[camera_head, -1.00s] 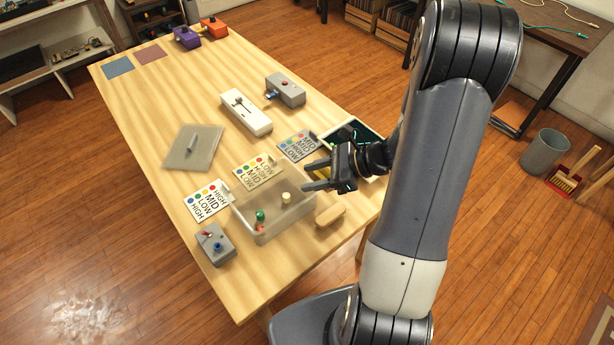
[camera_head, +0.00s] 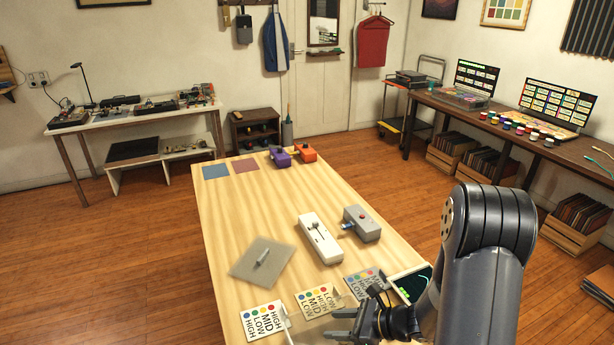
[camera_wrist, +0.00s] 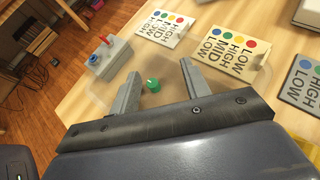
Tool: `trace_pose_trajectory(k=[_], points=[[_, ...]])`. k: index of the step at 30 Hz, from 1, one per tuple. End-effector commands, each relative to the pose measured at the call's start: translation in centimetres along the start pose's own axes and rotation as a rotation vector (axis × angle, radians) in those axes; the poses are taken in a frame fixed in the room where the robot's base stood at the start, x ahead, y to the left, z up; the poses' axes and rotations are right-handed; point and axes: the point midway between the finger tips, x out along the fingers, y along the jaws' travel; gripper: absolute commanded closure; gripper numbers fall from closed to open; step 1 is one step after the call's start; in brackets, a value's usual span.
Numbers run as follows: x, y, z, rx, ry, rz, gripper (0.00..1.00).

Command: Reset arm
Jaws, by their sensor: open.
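My gripper (camera_head: 358,322) is at the bottom of the head view, above the near end of the wooden table (camera_head: 230,215). Its fingers are apart with nothing held between them. In the wrist view my gripper (camera_wrist: 158,88) shows two spread grey fingers. My arm rises at the right of the head view and hides part of the table's near right corner.
Three label cards (camera_head: 264,321) lie near the gripper. A grey box with a red lever (camera_wrist: 109,58) stands beside them. A white device (camera_head: 320,238), a grey device (camera_head: 362,223) and a grey mat (camera_head: 250,262) lie farther back.

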Motion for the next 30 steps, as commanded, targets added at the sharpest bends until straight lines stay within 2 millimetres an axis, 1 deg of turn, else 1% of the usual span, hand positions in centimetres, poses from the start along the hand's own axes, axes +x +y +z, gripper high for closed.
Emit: trace_pose_trajectory(k=[1, 2, 3, 6, 12, 25, 30], points=[[0.8, 0.1, 0.1, 0.001, 0.001, 0.004, 0.55], [0.0, 0.0, 1.0, -0.002, 0.001, -0.001, 0.55], [-0.3, 0.0, 1.6, -0.001, 0.0, -0.002, 0.55], [-0.9, 0.0, 2.5, 0.0, 0.0, -0.002, 0.55], [-1.4, 0.0, 3.4, 0.0, 0.001, 0.0, 0.55], [-1.4, 0.0, 3.4, 0.001, 0.001, 0.0, 0.55], [-0.8, 0.0, 2.3, 0.002, 0.001, 0.0, 0.55]])
